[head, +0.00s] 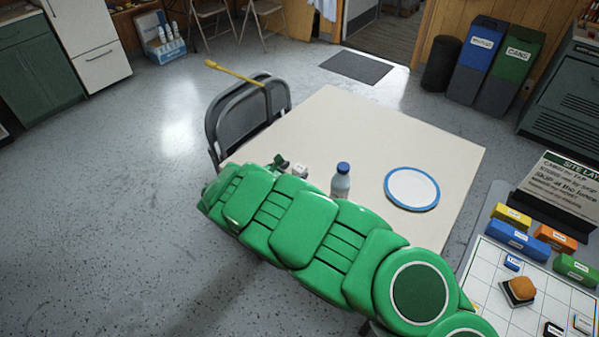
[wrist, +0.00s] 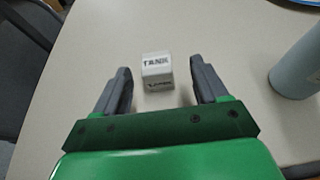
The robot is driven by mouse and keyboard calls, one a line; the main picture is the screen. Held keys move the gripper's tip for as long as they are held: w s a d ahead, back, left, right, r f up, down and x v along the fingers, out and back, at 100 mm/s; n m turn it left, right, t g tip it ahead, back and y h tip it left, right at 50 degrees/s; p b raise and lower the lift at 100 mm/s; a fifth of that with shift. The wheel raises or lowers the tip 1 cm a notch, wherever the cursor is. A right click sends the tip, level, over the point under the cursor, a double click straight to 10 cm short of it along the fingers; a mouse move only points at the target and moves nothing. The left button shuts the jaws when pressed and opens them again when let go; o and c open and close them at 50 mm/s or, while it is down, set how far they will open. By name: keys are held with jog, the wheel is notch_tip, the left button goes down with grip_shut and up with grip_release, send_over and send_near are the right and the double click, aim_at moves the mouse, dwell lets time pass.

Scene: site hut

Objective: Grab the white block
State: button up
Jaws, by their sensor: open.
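The white block (wrist: 157,72) with dark lettering reading "TANK" sits on the pale table. My gripper is open, with a finger on each side of the block and a gap to both. In the head view the white block (head: 300,170) shows small near the table's left side. My gripper (head: 282,163) is just left of it there, mostly hidden behind my green arm.
A bottle with a blue cap (head: 341,182) stands right of the block, and a blue-rimmed plate (head: 412,188) lies further right on the table (head: 340,125). Folding chairs (head: 250,112) stand at the left edge. A second table (head: 484,215) at right holds labelled blocks.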

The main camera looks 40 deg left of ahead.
aim_at(303, 166)
jog(key=shift+f, duration=0.2)
jog(key=shift+a+x, duration=0.15)
jog(key=shift+x, duration=1.75)
jog(key=shift+a+x, duration=0.1)
jog(key=shift+x, duration=1.75)
jog(key=c, duration=1.1)
